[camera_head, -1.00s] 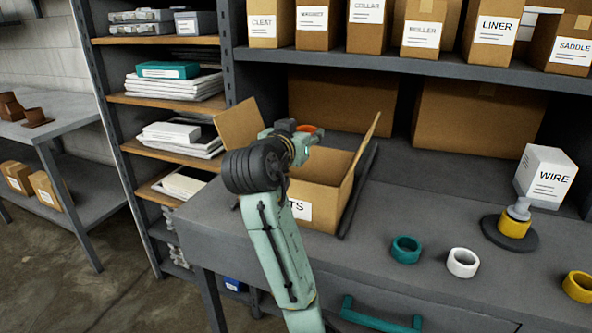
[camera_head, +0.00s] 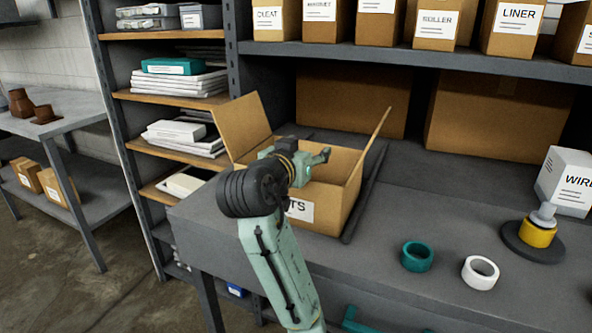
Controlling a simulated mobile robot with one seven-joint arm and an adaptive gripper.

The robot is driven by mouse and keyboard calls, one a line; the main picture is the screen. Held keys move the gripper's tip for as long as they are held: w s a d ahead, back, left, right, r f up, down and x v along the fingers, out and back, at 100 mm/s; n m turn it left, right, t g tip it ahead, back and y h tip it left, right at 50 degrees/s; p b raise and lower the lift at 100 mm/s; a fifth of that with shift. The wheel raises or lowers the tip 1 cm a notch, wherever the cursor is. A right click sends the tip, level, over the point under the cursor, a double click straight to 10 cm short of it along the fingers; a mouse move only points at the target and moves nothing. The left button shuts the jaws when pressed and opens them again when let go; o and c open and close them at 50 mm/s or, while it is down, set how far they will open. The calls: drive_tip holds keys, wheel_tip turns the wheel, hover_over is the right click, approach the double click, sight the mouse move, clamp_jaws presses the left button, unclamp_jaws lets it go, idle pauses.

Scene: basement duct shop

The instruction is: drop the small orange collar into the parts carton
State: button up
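The open parts carton (camera_head: 328,212) stands on the grey bench, flaps up, its front label partly hidden by my arm. My gripper (camera_head: 322,157) is over the carton's opening, pointing right. Its fingers are small and seen from the side, so I cannot tell whether they are open or shut. The small orange collar is not visible now. The carton's inside is mostly hidden by its front wall and my gripper, so I cannot see whether the collar lies there.
A teal ring (camera_head: 417,256) and a white ring (camera_head: 480,272) lie on the bench right of the carton. A dark round base with a yellow collar (camera_head: 538,234) stands by the WIRE box (camera_head: 566,180). A dark bar (camera_head: 364,193) lies beside the carton. Labelled boxes line the shelf above.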

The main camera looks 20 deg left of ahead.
drive_tip(key=shift+o, duration=1)
drive_tip(key=s+r, duration=0.1)
drive_tip(key=s, duration=1)
drive_tip(key=shift+s+r, duration=0.4)
